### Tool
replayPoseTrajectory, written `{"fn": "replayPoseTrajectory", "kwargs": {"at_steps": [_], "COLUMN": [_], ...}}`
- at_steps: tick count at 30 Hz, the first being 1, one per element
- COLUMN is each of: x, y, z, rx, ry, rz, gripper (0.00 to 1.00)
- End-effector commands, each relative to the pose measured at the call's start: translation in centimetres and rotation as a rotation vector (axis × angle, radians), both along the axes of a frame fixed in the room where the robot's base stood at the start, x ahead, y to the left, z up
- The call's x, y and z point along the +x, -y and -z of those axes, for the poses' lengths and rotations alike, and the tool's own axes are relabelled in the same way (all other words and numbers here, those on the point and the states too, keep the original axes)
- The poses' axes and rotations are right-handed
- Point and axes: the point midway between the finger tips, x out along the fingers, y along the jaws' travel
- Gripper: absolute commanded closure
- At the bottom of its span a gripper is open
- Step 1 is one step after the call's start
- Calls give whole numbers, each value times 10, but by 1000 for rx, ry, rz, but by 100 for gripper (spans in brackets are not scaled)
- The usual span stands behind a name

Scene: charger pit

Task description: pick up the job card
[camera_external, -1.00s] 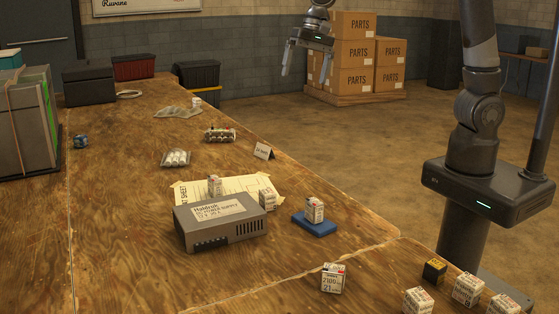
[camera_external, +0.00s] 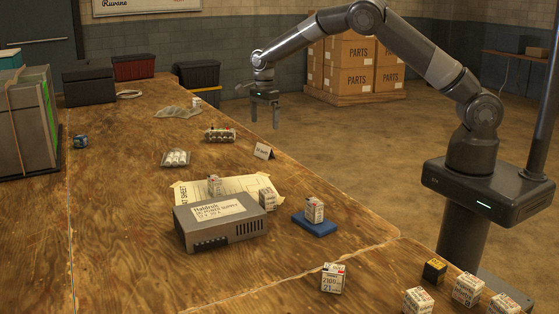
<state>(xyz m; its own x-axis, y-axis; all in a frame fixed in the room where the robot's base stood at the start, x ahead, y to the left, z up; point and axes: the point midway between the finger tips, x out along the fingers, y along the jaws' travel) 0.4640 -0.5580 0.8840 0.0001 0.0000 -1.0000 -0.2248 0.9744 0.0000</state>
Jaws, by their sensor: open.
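A small white folded card (camera_external: 263,151) stands like a tent near the right edge of the wooden bench. Its print is too small to read, so I cannot tell for sure that it is the job card. A cream printed sheet (camera_external: 240,184) lies flat nearer the camera, partly hidden behind the grey power supply (camera_external: 217,224) and small boxes. My gripper (camera_external: 264,114) is open and empty, fingers pointing down. It shows above the folded card in the picture, clearly apart from it.
A white-labelled box stands on a blue block (camera_external: 314,224) to the right of the power supply. Battery packs (camera_external: 220,135) and (camera_external: 176,158) lie left of the folded card. Several small boxes stand at the near right. Bins and a stacked crate (camera_external: 25,125) line the far left.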

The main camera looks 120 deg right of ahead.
Motion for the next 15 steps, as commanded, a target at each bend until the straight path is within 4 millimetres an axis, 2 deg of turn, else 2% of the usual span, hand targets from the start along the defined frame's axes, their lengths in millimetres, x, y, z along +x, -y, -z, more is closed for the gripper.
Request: {"fn": "replayPoseTrajectory", "kwargs": {"at_steps": [5,10,15], "x": [-1,-1,0], "y": [1,0,0], "z": [19,46,59], "rx": [2,2,0], "ry": [-3,-1,0], "rz": [6,5,4], "gripper": [2,2,2]}}
